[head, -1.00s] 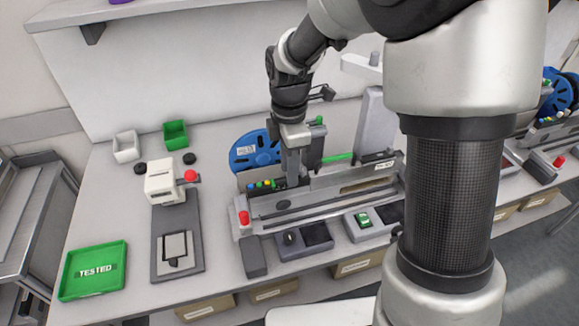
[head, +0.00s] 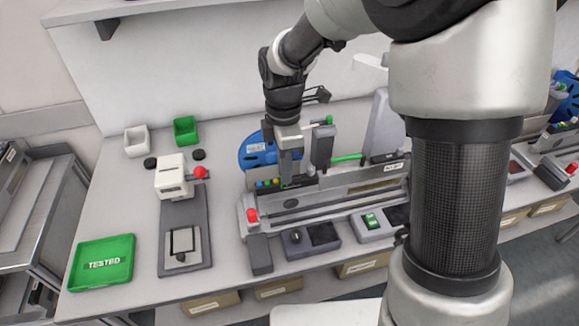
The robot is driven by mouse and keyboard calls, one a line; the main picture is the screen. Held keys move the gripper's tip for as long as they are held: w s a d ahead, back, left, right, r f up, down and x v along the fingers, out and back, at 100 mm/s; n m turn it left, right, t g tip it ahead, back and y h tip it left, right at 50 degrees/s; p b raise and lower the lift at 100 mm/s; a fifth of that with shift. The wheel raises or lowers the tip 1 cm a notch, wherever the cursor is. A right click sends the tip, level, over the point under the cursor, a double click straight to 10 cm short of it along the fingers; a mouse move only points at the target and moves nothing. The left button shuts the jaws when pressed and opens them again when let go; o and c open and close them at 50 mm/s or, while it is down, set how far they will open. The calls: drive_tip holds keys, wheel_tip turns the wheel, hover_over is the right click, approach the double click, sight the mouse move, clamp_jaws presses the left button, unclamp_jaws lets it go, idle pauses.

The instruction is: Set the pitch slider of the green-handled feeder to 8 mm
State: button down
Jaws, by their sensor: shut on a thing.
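The green-handled feeder (head: 345,184) lies along the grey bench fixture, its green handle (head: 347,157) showing at the right behind the rail. Its blue reel (head: 257,149) stands at the back left, partly covered by my gripper. My gripper (head: 289,182) points down at the left part of the feeder, just right of a row of small coloured buttons (head: 266,183). Its jaws are shut on a small part there, apparently the pitch slider. The fingers hide that part, and the scale marks are too small to read.
A dark upright block (head: 322,147) stands close to the right of my gripper. A red button (head: 252,215) is at the fixture's left end. A white press (head: 174,175) and a green TESTED tray (head: 102,262) stand farther left.

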drive_tip(key=c, duration=1.8)
unclamp_jaws()
drive_tip(key=shift+a, duration=0.2)
drive_tip(key=shift+d, duration=0.1)
wheel_tip(320, 180, up, 18)
drive_tip(key=p, duration=0.1)
drive_tip(key=shift+f+p, duration=0.25)
drive_tip(key=shift+p, duration=0.05)
drive_tip(key=s+d+r+m+t+p, duration=0.2)
drive_tip(key=s+d+m, duration=0.4)
drive_tip(key=s+m, duration=0.2)
drive_tip(key=s+d+r+m+t+p, duration=0.2)
drive_tip(key=s+d+m, duration=0.4)
drive_tip(key=s+m, duration=0.3)
drive_tip(key=m+t, duration=0.1)
drive_tip(key=m, duration=0.2)
drive_tip(key=shift+s+d+r+t, duration=0.15)
drive_tip(key=shift+s+r+t, duration=0.15)
drive_tip(key=shift+r, duration=0.05)
